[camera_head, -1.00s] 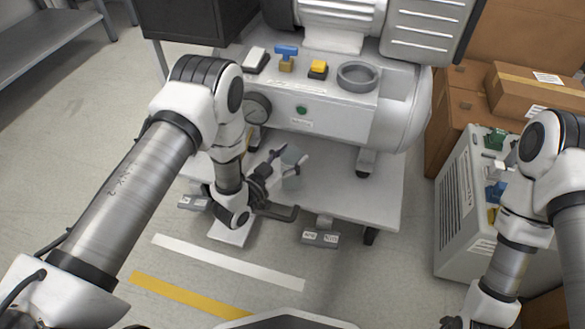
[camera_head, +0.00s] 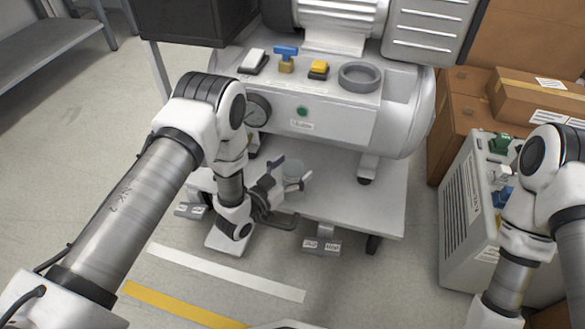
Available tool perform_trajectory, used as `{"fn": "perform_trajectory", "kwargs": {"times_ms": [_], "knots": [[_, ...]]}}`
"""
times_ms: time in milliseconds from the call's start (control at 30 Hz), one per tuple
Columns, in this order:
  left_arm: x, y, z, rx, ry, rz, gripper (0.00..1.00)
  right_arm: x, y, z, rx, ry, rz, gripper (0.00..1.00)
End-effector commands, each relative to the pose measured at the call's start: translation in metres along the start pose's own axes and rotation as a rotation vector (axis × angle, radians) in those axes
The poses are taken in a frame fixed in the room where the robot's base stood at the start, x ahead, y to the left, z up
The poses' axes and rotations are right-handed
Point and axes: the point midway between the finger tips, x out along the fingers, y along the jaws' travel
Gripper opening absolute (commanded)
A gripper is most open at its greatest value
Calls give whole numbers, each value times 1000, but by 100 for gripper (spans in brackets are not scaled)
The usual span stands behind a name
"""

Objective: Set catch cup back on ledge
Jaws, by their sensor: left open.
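The catch cup (camera_head: 293,168) is a small translucent grey cup, upright, seen at the white lower deck (camera_head: 355,197) under the compressor. I cannot tell whether this deck is the ledge, nor whether the cup's base touches it. My left gripper (camera_head: 292,170) is open low over the deck's front, its two dark-and-grey fingers spread on either side of the cup. The fingers partly hide the cup's lower part, and contact is unclear. My right arm is at the right, with its gripper out of frame.
The compressor tank (camera_head: 340,110) with its gauge (camera_head: 257,109) and grey ring (camera_head: 360,76) overhangs the deck. Foot pedals (camera_head: 322,246) stick out in front. A grey cabinet (camera_head: 462,210) and cardboard boxes (camera_head: 455,110) stand at right.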

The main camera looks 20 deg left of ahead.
Motion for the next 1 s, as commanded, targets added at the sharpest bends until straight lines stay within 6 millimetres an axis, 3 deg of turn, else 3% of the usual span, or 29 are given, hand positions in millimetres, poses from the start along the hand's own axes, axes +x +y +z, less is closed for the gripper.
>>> {"fn": "perform_trajectory", "kwargs": {"times_ms": [167,500,633,867,1000], "knots": [[-23,-1,-6,-3,-5,-2,84,-19,0,1,-2,-2,0,40],[-106,0,-6,-2,-5,-3,84,-60,-2,3,-12,-8,-1,40],[-119,0,-3,0,-2,-1,84,-63,-2,3,-13,-9,-1,40],[-121,1,3,-3,-33,-3,84,-62,-2,3,-13,-9,-1,40],[-139,8,41,-52,-358,-37,84,-62,-2,3,-13,-9,-1,40]]}}
